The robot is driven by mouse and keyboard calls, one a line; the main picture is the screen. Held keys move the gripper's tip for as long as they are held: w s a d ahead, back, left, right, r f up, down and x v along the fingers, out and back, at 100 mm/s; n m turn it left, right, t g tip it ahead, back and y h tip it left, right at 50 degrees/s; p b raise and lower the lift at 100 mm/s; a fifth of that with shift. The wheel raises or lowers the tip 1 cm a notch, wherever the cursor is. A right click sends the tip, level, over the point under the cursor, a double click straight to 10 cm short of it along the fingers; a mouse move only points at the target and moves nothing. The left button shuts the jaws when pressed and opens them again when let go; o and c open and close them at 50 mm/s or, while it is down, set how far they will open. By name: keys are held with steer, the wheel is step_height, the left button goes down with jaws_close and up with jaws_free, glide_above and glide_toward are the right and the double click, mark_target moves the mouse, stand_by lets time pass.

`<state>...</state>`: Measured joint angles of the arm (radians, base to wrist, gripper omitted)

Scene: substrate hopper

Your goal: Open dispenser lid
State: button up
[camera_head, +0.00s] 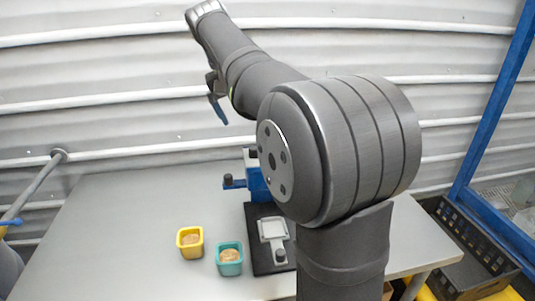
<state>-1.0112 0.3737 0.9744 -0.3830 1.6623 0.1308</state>
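The dispenser (254,183) stands on the table as a blue and grey body with dark knobs, behind a black base plate (259,262). My own arm hides its right side and upper part, so I cannot tell whether its lid is open or shut. My gripper (218,108) is at upper left, high above the table and apart from the dispenser. It is small and seen from the side; a blue fingertip points down. I cannot tell whether its fingers are open, and I see nothing held in it.
A yellow cup (182,249) and a teal cup (230,271), each with brown contents, stand left of the base plate. A grey square tray (272,228) sits on the plate. The table (110,230) is clear at left. A black crate (480,245) and blue post (490,110) stand right.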

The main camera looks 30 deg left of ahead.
steer(key=shift+v, duration=1.15)
steer(key=shift+c, duration=0.4)
